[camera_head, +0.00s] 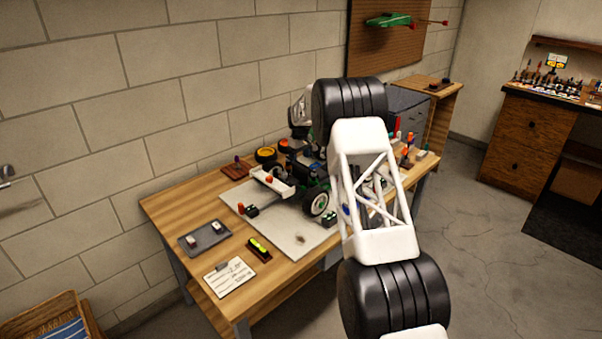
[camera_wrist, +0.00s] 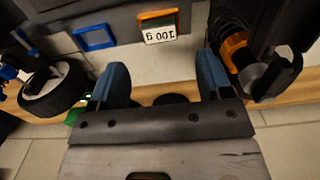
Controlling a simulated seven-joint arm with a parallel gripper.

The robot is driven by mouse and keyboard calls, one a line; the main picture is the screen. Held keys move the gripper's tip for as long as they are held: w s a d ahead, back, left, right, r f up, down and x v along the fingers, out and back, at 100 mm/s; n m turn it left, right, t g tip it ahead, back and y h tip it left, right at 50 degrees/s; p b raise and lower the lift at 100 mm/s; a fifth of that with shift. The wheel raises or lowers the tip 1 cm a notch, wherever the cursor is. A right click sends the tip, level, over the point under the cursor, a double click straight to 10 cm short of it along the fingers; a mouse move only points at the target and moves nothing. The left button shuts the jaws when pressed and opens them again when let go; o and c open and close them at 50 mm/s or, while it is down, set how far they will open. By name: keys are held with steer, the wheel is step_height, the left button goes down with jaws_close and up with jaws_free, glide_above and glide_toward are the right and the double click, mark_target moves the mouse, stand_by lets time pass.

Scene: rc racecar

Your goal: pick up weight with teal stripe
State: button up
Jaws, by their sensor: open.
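In the wrist view, my gripper (camera_wrist: 162,62) is open, with its two blue fingers apart and nothing held between them. I cannot make out a teal stripe on any weight in either view. In the head view my arm covers the right part of the workbench, and my gripper is hidden behind it.
In the wrist view, a black wheel (camera_wrist: 52,91) and a blue frame (camera_wrist: 95,37) are at left, and an orange-and-black part (camera_wrist: 237,51) is close at right. In the head view, an RC car (camera_head: 300,185) stands on the workbench (camera_head: 165,205). A yellow-green level (camera_head: 259,249) lies near the front.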

steer(key=shift+f, duration=0.2)
steer(key=shift+s+f, duration=0.15)
steer(key=shift+f, duration=2.35)
steer(key=shift+c, duration=0.4)
steer(key=c, duration=1)
